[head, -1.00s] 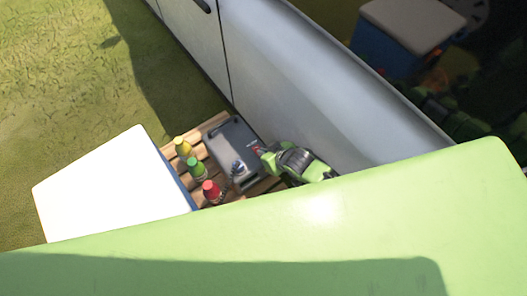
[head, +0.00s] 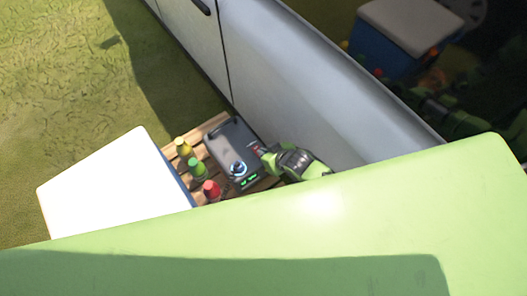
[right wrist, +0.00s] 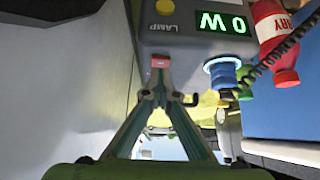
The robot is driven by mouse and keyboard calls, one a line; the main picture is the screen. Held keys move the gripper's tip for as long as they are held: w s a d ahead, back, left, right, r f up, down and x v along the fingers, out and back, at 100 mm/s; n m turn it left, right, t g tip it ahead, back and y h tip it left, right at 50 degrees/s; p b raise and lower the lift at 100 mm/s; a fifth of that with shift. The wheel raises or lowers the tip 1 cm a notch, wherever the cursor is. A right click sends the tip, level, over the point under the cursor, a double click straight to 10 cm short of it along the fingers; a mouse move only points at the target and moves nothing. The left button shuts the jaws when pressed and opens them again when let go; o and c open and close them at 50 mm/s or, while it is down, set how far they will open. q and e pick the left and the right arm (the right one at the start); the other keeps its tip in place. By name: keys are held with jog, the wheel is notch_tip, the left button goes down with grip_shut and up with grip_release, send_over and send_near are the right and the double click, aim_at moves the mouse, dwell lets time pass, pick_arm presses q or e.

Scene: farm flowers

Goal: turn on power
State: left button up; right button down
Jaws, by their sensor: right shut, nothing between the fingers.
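The grey power station (head: 228,146) with a top handle stands on a slatted wooden pallet in the head view. Its green display (head: 250,181) is lit and reads "0 W", upside down, in the right wrist view (right wrist: 221,24). A blue-white ring glows around a blue plug or knob (right wrist: 222,74) on its face. A yellow button (right wrist: 165,7) marked "LAMP" is there too. My right gripper (head: 260,150) is at the station's right side; in the right wrist view its fingertips (right wrist: 160,62) are together and empty, close to the front panel. My left gripper is not in view.
Yellow (head: 182,147), green (head: 196,168) and red (head: 211,190) bottles stand left of the station on the pallet (head: 217,122). A white box (head: 110,190) is beside them. A grey vehicle side (head: 290,75) rises close behind my right gripper. Grass lies at the left.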

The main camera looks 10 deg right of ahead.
notch_tip(320, 180, up, 4)
jog(key=p, duration=0.4)
jog(key=shift+s+d, duration=0.1)
jog(key=s+f+v, duration=0.1)
jog(key=v, duration=0.8)
jog(key=shift+s+d+p, duration=0.35)
jog(key=shift+s+d, duration=0.05)
jog(key=shift+s, duration=0.25)
